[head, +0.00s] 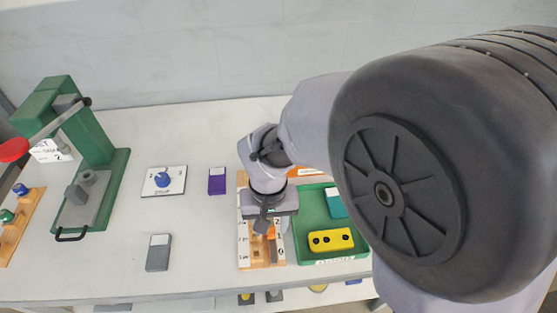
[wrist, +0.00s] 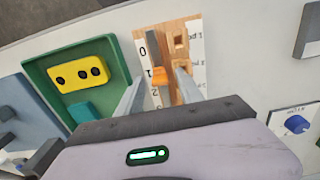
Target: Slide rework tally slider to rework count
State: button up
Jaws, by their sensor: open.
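The wooden tally board (head: 243,181) lies on the bench below my gripper, with white number labels and square holes. It also shows in the wrist view (wrist: 184,28), with "0" at its upper left. The orange slider (wrist: 160,76) sits on the board, beside a dark strip. A bit of its orange shows in the head view (head: 271,233). My gripper (wrist: 157,88) is open. Its two fingers stand on either side of the orange slider; I cannot tell whether they touch it. In the head view my gripper (head: 265,225) covers the board's middle.
A green tray (head: 352,210) with a yellow block (head: 331,239) and a teal block stands right of the board. On the left are a grey block (head: 158,252), a purple block (head: 217,181), a blue-knob dial (head: 163,179) and the green press (head: 92,140). Bench between them is clear.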

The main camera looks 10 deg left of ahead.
grip_shut()
dwell(1.4)
